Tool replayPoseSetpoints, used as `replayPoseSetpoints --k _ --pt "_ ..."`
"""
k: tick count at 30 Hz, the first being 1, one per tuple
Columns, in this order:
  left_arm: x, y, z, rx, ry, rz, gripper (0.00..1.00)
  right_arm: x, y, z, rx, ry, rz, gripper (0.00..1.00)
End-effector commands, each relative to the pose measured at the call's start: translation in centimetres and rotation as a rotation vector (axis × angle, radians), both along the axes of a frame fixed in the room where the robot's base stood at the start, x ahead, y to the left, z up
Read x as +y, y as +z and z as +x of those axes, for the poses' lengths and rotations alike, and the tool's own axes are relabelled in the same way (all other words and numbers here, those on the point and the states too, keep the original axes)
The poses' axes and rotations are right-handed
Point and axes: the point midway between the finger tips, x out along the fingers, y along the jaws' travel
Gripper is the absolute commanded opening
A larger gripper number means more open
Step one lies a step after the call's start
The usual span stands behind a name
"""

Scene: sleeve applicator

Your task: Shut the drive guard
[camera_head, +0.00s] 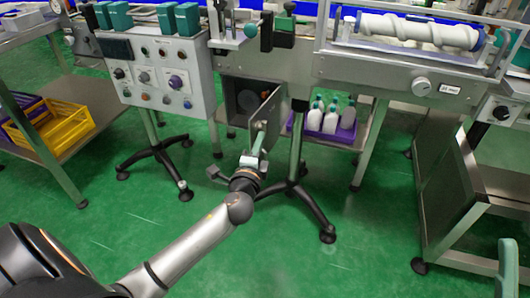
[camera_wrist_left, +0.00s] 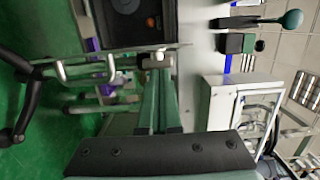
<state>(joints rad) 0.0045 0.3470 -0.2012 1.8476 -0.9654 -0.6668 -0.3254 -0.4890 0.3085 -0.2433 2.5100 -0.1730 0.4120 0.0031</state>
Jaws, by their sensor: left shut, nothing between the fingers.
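The drive guard (camera_head: 268,122) is a grey metal panel standing open, swung out from the machine's underside housing. Behind it, the housing's dark opening (camera_head: 238,98) shows a round part inside. My left gripper (camera_head: 259,138) is in front of the guard, at its outer face near the free edge. Its green fingers (camera_wrist_left: 157,85) are shut with nothing between them. In the left wrist view the fingertips are close to the guard's edge (camera_wrist_left: 120,49); I cannot tell whether they touch. A bar handle (camera_wrist_left: 85,72) shows beside them.
A control box (camera_head: 165,78) with knobs stands at left. White bottles (camera_head: 330,120) sit in a purple tray under the machine at right. A pedestal foot (camera_head: 300,195) stands close to my left arm. Green floor is open in front.

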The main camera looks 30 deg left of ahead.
Motion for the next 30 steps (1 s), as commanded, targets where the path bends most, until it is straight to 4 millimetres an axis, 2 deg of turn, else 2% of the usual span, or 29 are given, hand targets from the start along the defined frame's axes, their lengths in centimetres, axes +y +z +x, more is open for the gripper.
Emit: replayPoseSetpoints --k 6,20,26,30 --pt "1.6 0.0 -0.2 0.0 -0.001 -0.002 0.0 0.0 -0.3 0.0 0.004 0.003 0.002 0.27" --pt "1.9 0.0 -0.3 0.001 -0.008 -0.001 0.0 0.1 -0.3 0.0 0.005 0.004 0.001 0.27" --pt "3.1 0.0 -0.5 0.001 -0.057 0.003 0.0 0.1 -0.3 0.0 0.004 0.004 0.001 0.27" --pt "4.9 -0.1 -0.7 0.002 -0.124 0.005 0.0 0.1 -0.4 0.0 0.003 0.004 0.001 0.27"
